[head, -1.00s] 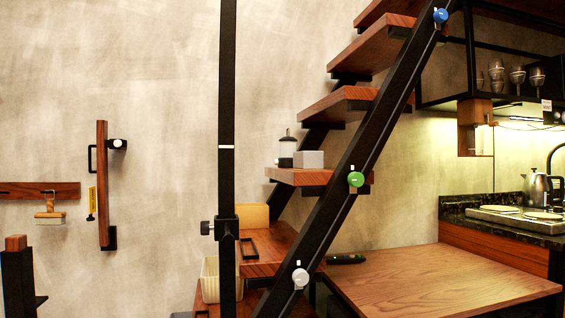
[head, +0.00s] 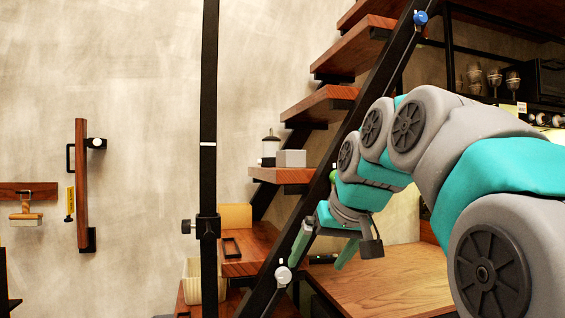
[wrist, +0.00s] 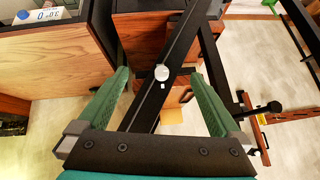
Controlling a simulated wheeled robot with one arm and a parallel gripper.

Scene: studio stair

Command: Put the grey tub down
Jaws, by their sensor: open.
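A light grey box (head: 291,158), the only thing here that looks like the grey tub, sits on a middle wooden stair tread (head: 283,175), beside a lidded jar (head: 270,148). My gripper (head: 318,264) is open and empty, lower and to the right of that box, close to the black sloping stair beam. In the wrist view my gripper's green fingers (wrist: 160,74) are spread, with the beam (wrist: 172,62) and its white knob (wrist: 162,73) showing between them. I cannot make out the grey box in the wrist view.
A black upright post (head: 209,120) with a clamp stands left of the stairs. A wooden table top (head: 385,285) lies under my arm. A cream bin (head: 193,278) stands low behind the post. A wooden wall bar (head: 82,185) is at the left.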

